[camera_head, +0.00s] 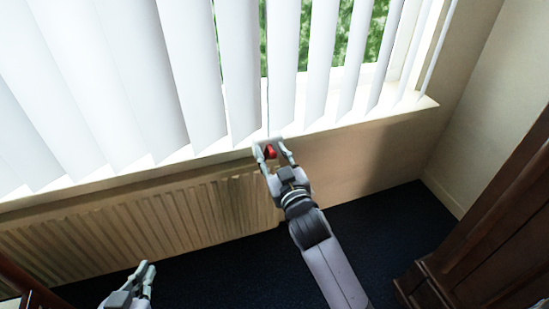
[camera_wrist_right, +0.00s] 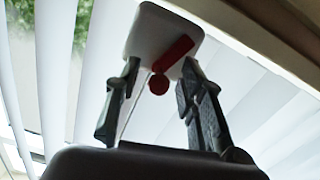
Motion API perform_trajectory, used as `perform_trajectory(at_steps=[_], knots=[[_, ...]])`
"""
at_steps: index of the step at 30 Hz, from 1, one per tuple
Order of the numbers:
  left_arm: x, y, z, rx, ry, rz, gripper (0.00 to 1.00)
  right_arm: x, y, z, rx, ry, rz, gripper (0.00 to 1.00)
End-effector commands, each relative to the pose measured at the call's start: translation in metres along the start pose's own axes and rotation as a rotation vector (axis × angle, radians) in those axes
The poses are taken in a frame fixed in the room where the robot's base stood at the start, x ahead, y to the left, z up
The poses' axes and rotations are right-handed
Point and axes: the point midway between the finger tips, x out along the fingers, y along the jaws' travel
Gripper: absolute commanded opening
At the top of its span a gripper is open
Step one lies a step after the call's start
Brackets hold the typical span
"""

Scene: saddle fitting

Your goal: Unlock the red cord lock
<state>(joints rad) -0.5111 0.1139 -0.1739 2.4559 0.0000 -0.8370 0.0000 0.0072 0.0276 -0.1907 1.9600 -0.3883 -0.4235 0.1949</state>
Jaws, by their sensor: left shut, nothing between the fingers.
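The red cord lock (camera_head: 269,152) is at the window sill's front edge in the head view. In the right wrist view it is a red lever (camera_wrist_right: 176,54) with a round red end (camera_wrist_right: 158,84), set on a white plate (camera_wrist_right: 152,30). A thin cord hangs near it. My right gripper (camera_head: 271,149) is open, with one finger on each side of the red part; in the right wrist view its fingertips (camera_wrist_right: 160,68) reach up to the plate. I cannot tell whether a finger touches the lever. My left gripper (camera_head: 146,270) is shut and empty, low at the lower left, far from the lock.
White vertical blinds (camera_head: 180,70) hang over the window just behind the lock. A ribbed radiator (camera_head: 150,225) is below the sill (camera_head: 350,122) to the left. Dark wooden furniture (camera_head: 490,240) stands at the right. Dark floor (camera_head: 370,230) is clear between.

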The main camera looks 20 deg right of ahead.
Motion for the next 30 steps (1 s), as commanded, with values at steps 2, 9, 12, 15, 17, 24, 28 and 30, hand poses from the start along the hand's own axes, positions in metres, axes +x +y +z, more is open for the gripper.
perform_trajectory(at_steps=[2,9,12,15,17,24,28,30], knots=[[0.0,0.0,-0.001,0.0,0.001,0.0,0.0,-0.004,0.0,0.001,0.0,-0.001,0.0,0.36],[0.0,0.0,0.0,0.0,0.0,0.0,0.0,-0.043,-0.001,0.002,0.001,-0.004,-0.001,0.36],[0.0,0.0,0.0,0.0,0.0,0.0,0.0,-0.065,0.0,0.001,0.001,-0.004,0.0,0.36],[0.0,0.0,0.0,0.0,0.0,0.0,0.0,-0.084,-0.001,0.002,0.001,-0.003,0.0,0.36],[0.0,0.0,0.0,0.0,0.0,0.0,0.0,-0.094,0.0,0.001,0.001,-0.003,0.0,0.36],[0.0,0.0,0.0,0.0,0.0,0.0,0.0,-0.117,0.0,0.001,0.0,-0.001,0.0,0.36],[0.0,0.0,0.0,0.0,0.0,0.0,0.0,-0.12,0.0,0.0,0.0,0.0,0.0,0.36],[0.0,0.0,0.0,0.0,0.0,0.0,0.0,-0.12,0.0,0.0,0.0,0.0,0.0,0.36]])
